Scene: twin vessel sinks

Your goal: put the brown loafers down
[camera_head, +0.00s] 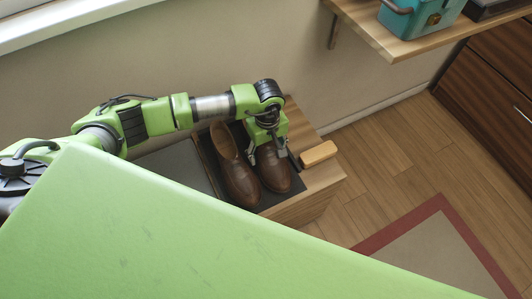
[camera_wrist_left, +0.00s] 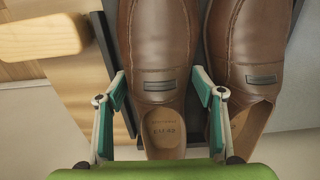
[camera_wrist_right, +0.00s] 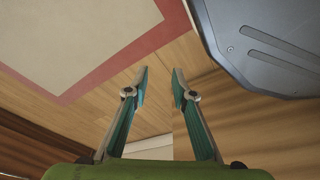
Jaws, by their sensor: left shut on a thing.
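The brown loafers (camera_head: 237,181) are side by side on a dark tray (camera_head: 207,158) on a wooden bench, toes toward the camera in the head view. My left gripper (camera_head: 268,152) is over the heel of the right-hand loafer. In the left wrist view, its fingers (camera_wrist_left: 159,82) straddle the heel of one loafer (camera_wrist_left: 160,45), and the gripper is shut on it. The other loafer (camera_wrist_left: 250,45) lies just right of that. Whether the held shoe's sole fully touches the tray is hidden. My right gripper (camera_wrist_right: 159,75) is open and empty, above the wooden floor.
A wooden brush or block (camera_head: 319,153) lies on the bench (camera_head: 315,185) right of the tray. A wall shelf (camera_head: 400,38) holds a teal box (camera_head: 425,12). A red-bordered rug (camera_head: 440,245) lies on the floor. The floor right of the bench is clear.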

